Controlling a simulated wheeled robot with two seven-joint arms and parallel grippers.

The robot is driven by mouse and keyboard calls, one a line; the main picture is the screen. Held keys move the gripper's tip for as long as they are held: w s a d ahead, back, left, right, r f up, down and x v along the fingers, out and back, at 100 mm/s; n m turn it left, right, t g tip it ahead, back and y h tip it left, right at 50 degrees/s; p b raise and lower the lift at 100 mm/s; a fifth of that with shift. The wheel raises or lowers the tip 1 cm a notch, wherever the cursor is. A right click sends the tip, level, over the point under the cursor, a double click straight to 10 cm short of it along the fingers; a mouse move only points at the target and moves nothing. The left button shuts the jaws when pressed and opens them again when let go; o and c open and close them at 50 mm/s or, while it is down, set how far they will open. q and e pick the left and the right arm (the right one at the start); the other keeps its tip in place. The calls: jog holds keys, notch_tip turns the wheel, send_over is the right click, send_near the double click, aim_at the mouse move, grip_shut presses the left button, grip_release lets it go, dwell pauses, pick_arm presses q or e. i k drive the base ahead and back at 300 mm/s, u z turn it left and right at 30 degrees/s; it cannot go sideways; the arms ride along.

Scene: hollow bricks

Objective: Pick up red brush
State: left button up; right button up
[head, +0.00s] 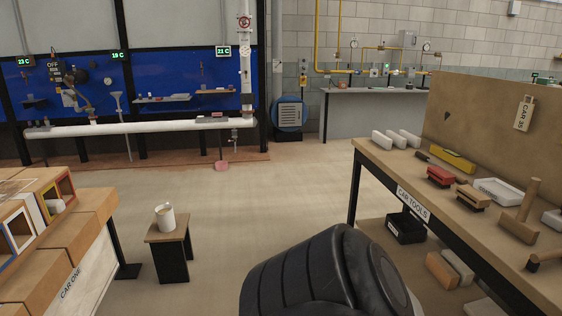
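A brush with a bright red top (440,175) lies on the wooden tool table (400,172) at the right, a little back from its left edge. A black segmented part of my own arm fills the bottom middle, left of the table. Neither of my grippers shows in the head view, so their state is hidden.
White blocks (397,139) stand at the table's far end. A yellow level (458,162), a white tray (499,190) and a wooden mallet (520,222) surround the brushes. A brown board backs the table. A stool (168,241) with a white pot stands left; the floor between is clear.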

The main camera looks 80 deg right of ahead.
aim_at(441, 178)
jog(key=z, duration=3.6)
jog(key=i, duration=0.9)
jog(key=u, duration=0.15)
